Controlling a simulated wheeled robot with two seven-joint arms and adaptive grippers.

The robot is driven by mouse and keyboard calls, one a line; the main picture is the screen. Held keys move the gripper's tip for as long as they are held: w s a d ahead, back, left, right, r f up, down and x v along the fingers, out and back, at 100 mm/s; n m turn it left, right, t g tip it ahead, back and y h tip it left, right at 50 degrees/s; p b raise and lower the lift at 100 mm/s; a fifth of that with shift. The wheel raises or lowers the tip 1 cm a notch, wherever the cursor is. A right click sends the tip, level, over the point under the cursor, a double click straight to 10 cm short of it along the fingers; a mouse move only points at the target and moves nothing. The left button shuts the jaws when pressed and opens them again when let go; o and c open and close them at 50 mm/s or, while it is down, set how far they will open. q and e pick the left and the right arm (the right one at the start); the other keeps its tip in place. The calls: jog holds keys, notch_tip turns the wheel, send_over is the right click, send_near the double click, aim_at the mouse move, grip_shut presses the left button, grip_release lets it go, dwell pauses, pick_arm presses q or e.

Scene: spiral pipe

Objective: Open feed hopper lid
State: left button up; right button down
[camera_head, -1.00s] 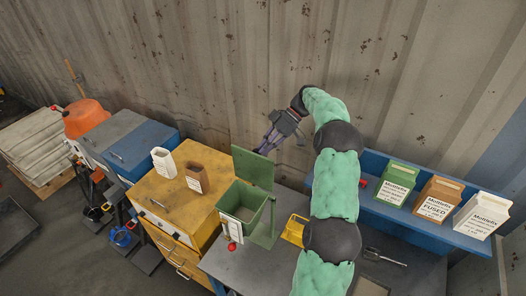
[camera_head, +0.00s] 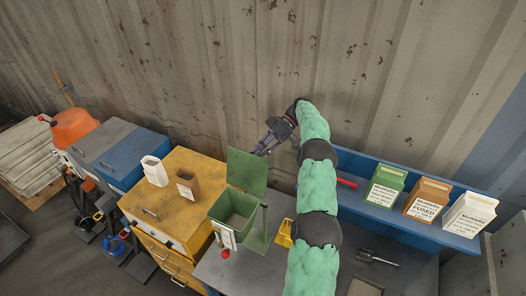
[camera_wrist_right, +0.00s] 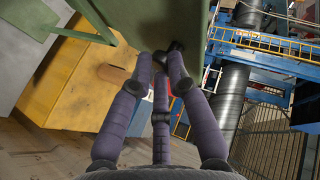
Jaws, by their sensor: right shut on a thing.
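The green feed hopper (camera_head: 237,208) stands on the grey bench, and I see into its open top. Its green lid (camera_head: 246,172) is raised at the back, standing roughly upright. My right gripper (camera_head: 259,153) reaches in from behind, with its fingers at the lid's upper edge. In the right wrist view the lid (camera_wrist_right: 150,20) fills the top middle, and the purple fingers (camera_wrist_right: 168,58) close together on a dark knob (camera_wrist_right: 175,48) at its surface. My left gripper is not in view.
A yellow cabinet (camera_head: 185,222) with white and brown containers stands left of the hopper. A blue shelf (camera_head: 350,199) carries green, brown and white bags at right. A yellow object (camera_head: 285,233) and a dark tool (camera_head: 376,259) lie on the bench. The corrugated wall is close behind.

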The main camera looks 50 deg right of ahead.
jog(key=f, duration=0.1)
jog(key=a+f, duration=0.1)
jog(key=shift+w+f, duration=0.15)
jog(key=shift+f, duration=0.15)
jog(key=c, duration=1.3)
grip_release()
jog(key=shift+a, duration=0.1)
jog(key=o, duration=0.4)
jog(key=shift+w, duration=0.2)
jog(key=shift+w+r, duration=0.1)
jog(key=shift+r, duration=0.05)
jog(key=shift+r, duration=0.1)
jog(key=shift+a+r, duration=0.1)
